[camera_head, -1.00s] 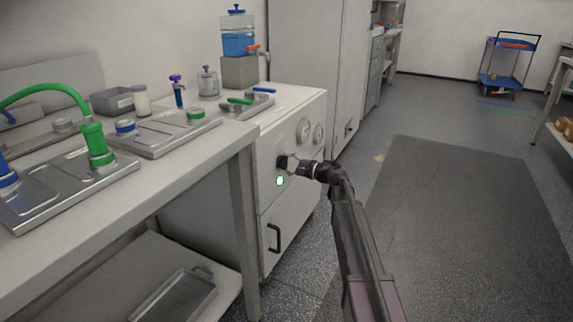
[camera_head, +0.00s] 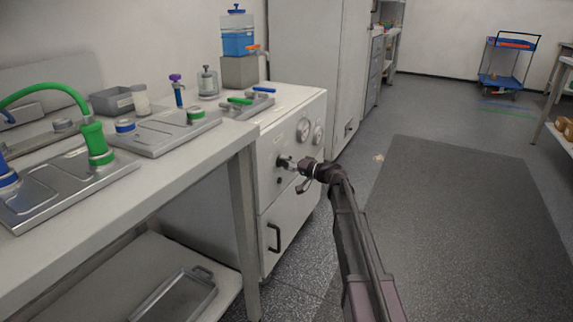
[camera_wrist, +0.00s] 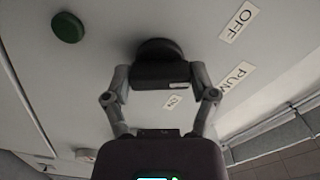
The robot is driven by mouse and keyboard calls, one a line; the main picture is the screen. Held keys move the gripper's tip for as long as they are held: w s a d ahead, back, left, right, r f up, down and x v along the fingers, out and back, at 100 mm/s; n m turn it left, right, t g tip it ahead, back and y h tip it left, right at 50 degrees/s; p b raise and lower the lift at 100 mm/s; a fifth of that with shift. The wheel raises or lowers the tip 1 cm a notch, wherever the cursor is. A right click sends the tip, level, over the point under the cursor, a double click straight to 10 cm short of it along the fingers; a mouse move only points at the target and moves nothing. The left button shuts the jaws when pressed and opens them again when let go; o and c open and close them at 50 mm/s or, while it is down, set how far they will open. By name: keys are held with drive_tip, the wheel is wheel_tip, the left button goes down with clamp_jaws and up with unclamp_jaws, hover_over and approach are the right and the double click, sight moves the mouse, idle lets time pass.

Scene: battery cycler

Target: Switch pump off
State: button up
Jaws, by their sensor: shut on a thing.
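The dark pump knob (camera_wrist: 158,68) sits on the front panel of a white cabinet; it also shows in the head view (camera_head: 282,161). My gripper (camera_wrist: 159,76) is shut on the knob's bar, one finger on each side. A round green lamp (camera_wrist: 67,27) on the panel looks dark; in the head view the lamp (camera_head: 279,181) is unlit.
Two round gauges (camera_head: 304,129) sit on the cabinet front beyond the knob, and a drawer handle (camera_head: 273,238) is below. A workbench (camera_head: 190,170) with metal plates stands at left.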

drive_tip(key=shift+w+n, duration=0.1)
drive_tip(key=shift+n, duration=0.3)
drive_tip(key=o, duration=1)
drive_tip(key=shift+d, duration=0.1)
drive_tip(key=v, duration=1.2)
